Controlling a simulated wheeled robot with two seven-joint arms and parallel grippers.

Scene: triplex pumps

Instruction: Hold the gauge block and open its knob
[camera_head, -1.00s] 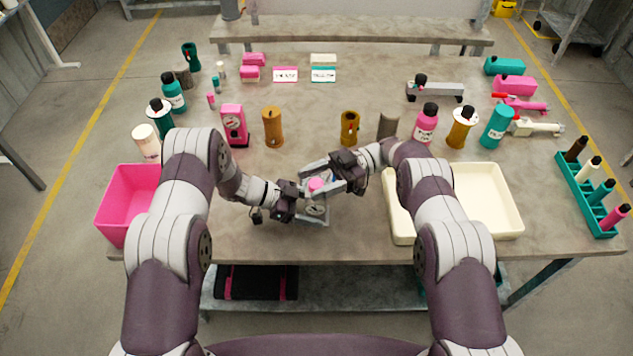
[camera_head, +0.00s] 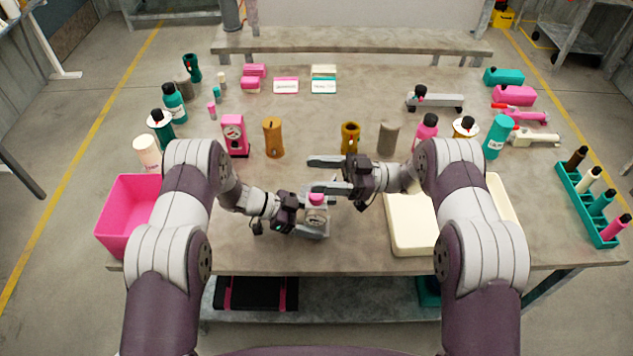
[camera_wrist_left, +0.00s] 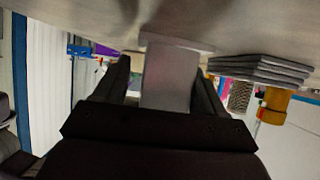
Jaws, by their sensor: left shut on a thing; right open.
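The gauge block (camera_head: 313,222) is a grey block near the table's front middle, with a round gauge face on its front. Its pink knob (camera_head: 316,199) sits on top. My left gripper (camera_head: 301,218) is shut on the block from the left side. In the left wrist view the grey block (camera_wrist_left: 168,78) stands between the two dark fingers. My right gripper (camera_head: 328,174) is open and empty, just behind and above the knob, its fingers spread and pointing left. Whether its nearer finger touches the knob cannot be told.
A pink bin (camera_head: 127,222) stands at the left and a cream tray (camera_head: 410,240) at the right of the block. A pink gauge unit (camera_head: 234,136), brown cylinders (camera_head: 273,138) and bottles (camera_head: 427,129) stand behind. Table between them is clear.

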